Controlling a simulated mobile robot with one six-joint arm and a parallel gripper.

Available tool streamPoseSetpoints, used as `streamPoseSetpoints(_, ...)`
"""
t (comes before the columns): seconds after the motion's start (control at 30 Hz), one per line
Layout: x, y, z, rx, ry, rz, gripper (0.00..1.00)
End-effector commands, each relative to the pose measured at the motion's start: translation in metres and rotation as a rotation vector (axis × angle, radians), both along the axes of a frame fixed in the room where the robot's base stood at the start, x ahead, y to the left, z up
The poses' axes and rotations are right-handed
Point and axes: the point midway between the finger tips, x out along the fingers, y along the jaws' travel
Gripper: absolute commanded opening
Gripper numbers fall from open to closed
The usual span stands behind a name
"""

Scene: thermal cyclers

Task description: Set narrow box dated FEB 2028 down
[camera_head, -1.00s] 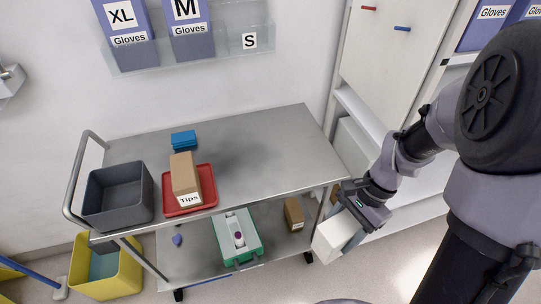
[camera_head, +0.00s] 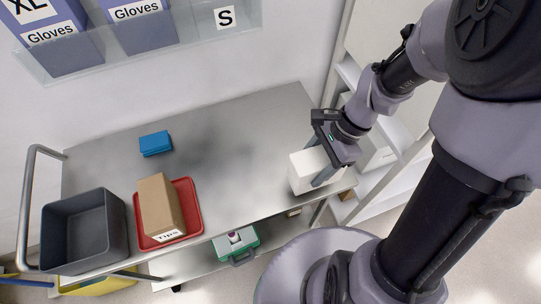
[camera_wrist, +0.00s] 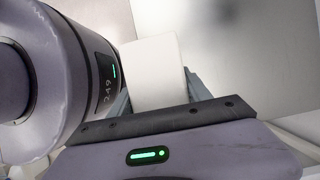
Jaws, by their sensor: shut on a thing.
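My gripper (camera_head: 322,168) is shut on a narrow white box (camera_head: 303,172), at the right end of the steel cart's top (camera_head: 232,130). The box also shows between the fingers in the wrist view (camera_wrist: 156,70). No date or label can be read on the faces in view. The box is over or on the cart top near its right front corner; I cannot tell whether its bottom touches the metal.
A red tray (camera_head: 190,205) holds a brown Tips box (camera_head: 158,205). A grey bin (camera_head: 85,232) stands left of it, and a blue stack (camera_head: 155,143) behind. A green case (camera_head: 235,245) is on the lower shelf. The cart top's middle is clear.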

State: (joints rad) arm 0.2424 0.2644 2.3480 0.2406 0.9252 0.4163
Motion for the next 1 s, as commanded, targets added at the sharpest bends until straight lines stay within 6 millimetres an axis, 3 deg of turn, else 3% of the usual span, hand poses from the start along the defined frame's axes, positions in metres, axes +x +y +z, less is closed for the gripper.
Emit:
streamPoseSetpoints(0.1,0.018,0.038,-0.009,0.0,-0.001,0.009,0.03)
streamPoseSetpoints(0.3,0.041,0.083,-0.011,0.0,-0.001,0.004,0.03)
streamPoseSetpoints(0.47,0.05,0.099,-0.012,0.0,-0.001,0.004,0.03)
streamPoseSetpoints(0.63,0.051,0.102,-0.049,0.0,0.003,0.001,0.03)
streamPoseSetpoints(0.97,0.051,0.101,-0.05,0.0,0.001,0.001,0.03)
streamPoseSetpoints(1.0,0.051,0.101,-0.05,0.0,0.001,0.001,0.6)
